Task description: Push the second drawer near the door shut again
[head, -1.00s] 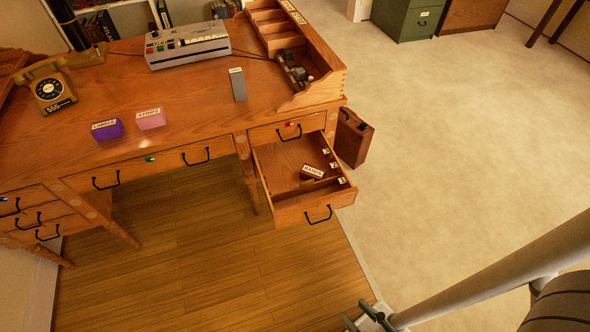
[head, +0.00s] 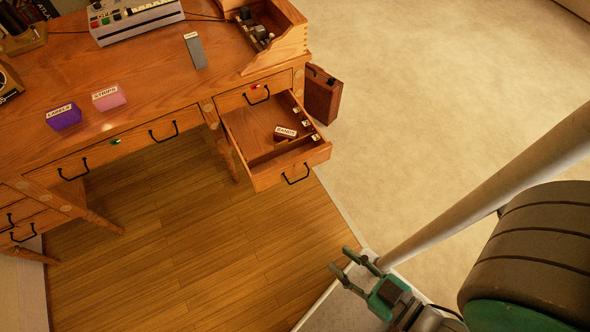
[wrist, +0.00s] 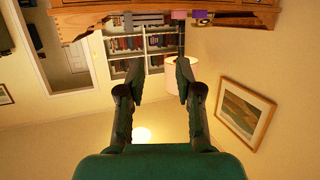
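The open drawer (head: 262,176) sticks out from the right end of the wooden desk (head: 150,75), below a shut top drawer (head: 247,97). Its front has a black handle (head: 296,175). Inside lie a box labelled BANDS (head: 285,133) and several small tagged items along its right side. My gripper (head: 343,262) is open and empty, out in front of the drawer and to its lower right in the head view, apart from it. In the wrist view my gripper (wrist: 158,75) shows two spread fingers with nothing between them; the drawer cannot be made out there.
A brown case (head: 322,95) stands on the floor right of the desk. A purple LABELS box (head: 63,116), a pink STRIPS box (head: 108,97) and a grey block (head: 195,51) stand on the desktop. The carpet (head: 420,90) at right is clear.

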